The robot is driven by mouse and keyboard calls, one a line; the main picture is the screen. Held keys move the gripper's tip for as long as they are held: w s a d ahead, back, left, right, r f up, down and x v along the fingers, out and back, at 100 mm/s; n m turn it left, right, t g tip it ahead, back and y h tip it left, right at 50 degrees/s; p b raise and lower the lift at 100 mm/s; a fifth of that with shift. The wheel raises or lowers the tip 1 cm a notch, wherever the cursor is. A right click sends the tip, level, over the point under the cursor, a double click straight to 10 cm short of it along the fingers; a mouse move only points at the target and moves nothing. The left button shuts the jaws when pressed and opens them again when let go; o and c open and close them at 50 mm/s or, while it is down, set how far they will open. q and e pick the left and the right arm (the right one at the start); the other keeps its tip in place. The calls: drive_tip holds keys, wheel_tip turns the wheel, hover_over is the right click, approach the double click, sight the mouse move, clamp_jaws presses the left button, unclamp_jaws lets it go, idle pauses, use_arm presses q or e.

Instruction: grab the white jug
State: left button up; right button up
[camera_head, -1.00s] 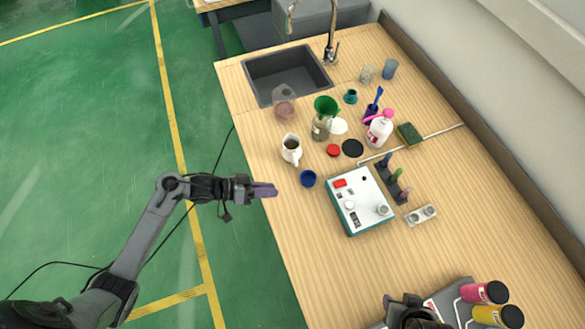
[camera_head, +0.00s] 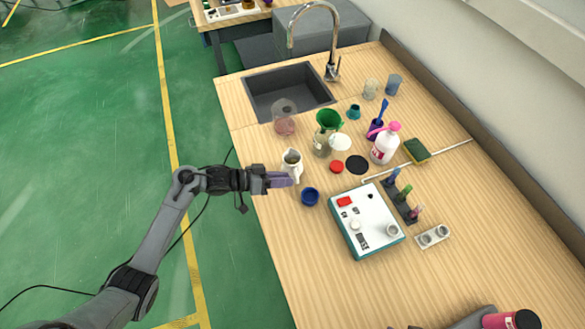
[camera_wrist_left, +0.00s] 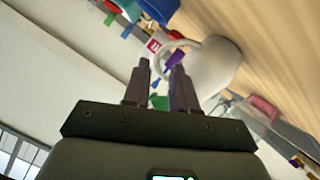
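The white jug (camera_head: 291,167) stands upright on the wooden counter near its left edge, its dark opening facing up. My left gripper (camera_head: 293,180) reaches in from the left, with its purple-grey fingers level with the jug's lower part and partly overlapping it. In the left wrist view, the jug (camera_wrist_left: 217,68) is just beyond the fingertips to the right, and its looped handle lies ahead of them. The left gripper's two fingers (camera_wrist_left: 161,62) are apart with a gap between them. I cannot tell whether they touch the handle. My right gripper is not clearly in view.
A small blue bowl (camera_head: 310,197) sits close to the right of the jug. A glass flask (camera_head: 321,146) with a green funnel stands behind it, and a round flask (camera_head: 284,122) stands by the sink (camera_head: 262,88). A white-topped device (camera_head: 365,218) is to the right.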

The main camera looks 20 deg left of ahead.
sight(297, 178)
use_arm(q)
drive_tip(key=x, duration=0.5)
drive_tip(key=shift+b, duration=0.3)
clamp_jaws()
drive_tip(key=shift+r, duration=0.1)
